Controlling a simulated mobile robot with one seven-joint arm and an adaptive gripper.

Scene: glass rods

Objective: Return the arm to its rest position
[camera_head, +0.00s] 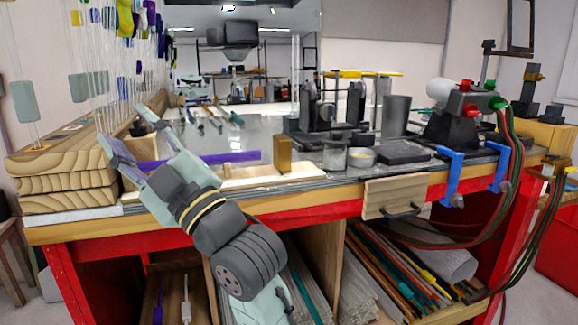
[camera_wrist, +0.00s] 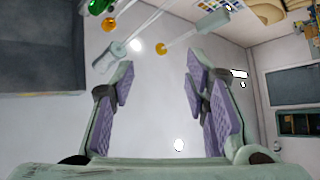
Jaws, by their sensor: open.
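My gripper (camera_head: 133,132) is at the left of the workbench in the head view, in front of the stacked wooden blocks. My arm comes up from the lower middle, and the fingers point up and to the left. In the wrist view the purple-padded fingers of my gripper (camera_wrist: 158,75) stand wide apart with nothing between them. The gripper is open and empty. A purple rod (camera_head: 215,159) lies on the bench behind my arm, partly hidden by it.
Stacked wooden blocks (camera_head: 60,177) with hanging coloured glass pieces (camera_head: 87,86) stand close to my gripper at the left. A small wooden block (camera_head: 284,155) and a torch (camera_head: 450,110) are farther right on the bench. Rods fill the shelf below. Hanging pieces show beyond the fingertips in the wrist view.

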